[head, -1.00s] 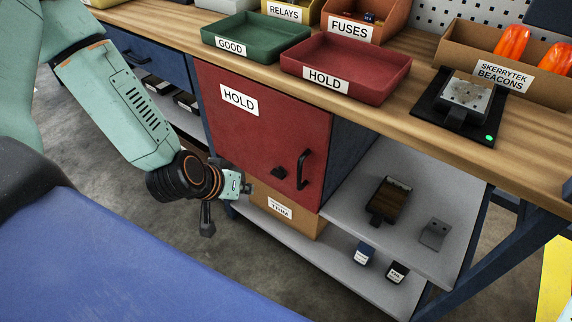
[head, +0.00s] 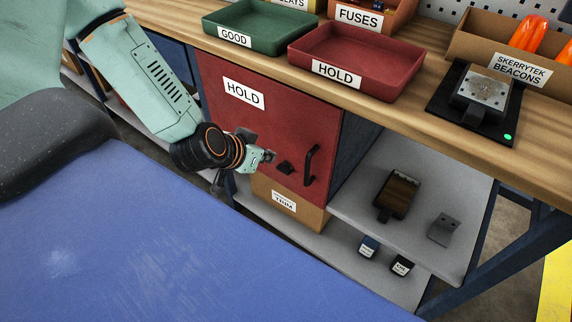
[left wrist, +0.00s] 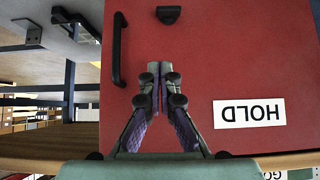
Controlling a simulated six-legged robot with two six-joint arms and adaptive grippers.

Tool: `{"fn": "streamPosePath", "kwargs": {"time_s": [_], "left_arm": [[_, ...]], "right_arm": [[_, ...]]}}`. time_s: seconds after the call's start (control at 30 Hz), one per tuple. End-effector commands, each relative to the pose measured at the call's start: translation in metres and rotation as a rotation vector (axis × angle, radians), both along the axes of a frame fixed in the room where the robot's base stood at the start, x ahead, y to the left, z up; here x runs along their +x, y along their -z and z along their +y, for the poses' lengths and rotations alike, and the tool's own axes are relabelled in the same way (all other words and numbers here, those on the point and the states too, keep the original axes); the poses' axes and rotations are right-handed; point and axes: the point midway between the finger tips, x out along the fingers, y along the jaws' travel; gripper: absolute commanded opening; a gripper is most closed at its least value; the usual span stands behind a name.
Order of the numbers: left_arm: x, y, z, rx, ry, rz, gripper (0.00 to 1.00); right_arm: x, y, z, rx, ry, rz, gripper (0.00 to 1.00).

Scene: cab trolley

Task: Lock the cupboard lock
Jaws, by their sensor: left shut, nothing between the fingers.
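The red cupboard door (head: 252,118) with a HOLD label is shut under the bench. Its small black lock (head: 286,167) sits left of the black door handle (head: 310,165). My left gripper (head: 269,156) is shut and empty, close to the left of the lock in the head view. In the left wrist view my left gripper (left wrist: 158,75) points at the red door, with the lock (left wrist: 168,14) beyond its tips near the top edge and the handle (left wrist: 118,48) to its left. I cannot tell whether the fingertips touch the door. My right gripper is not in view.
A green GOOD tray (head: 222,38) and a red HOLD tray (head: 391,82) stand on the bench above. A grey shelf (head: 365,213) right of the cupboard holds a dark device and a bracket. A TRIM box (head: 310,214) lies below the door.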

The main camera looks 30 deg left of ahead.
Motion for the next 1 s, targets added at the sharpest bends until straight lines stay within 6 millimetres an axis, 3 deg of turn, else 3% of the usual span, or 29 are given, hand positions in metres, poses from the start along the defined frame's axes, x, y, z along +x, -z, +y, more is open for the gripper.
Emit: {"fn": "streamPosePath", "kwargs": {"time_s": [0.37,1.0], "left_arm": [[0.009,0.009,0.001,0.002,0.002,-0.001,0.00],[0.067,0.068,-0.003,0.003,0.005,-0.001,0.00]], "right_arm": [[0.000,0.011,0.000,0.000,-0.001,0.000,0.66],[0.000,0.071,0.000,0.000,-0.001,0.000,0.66]]}}
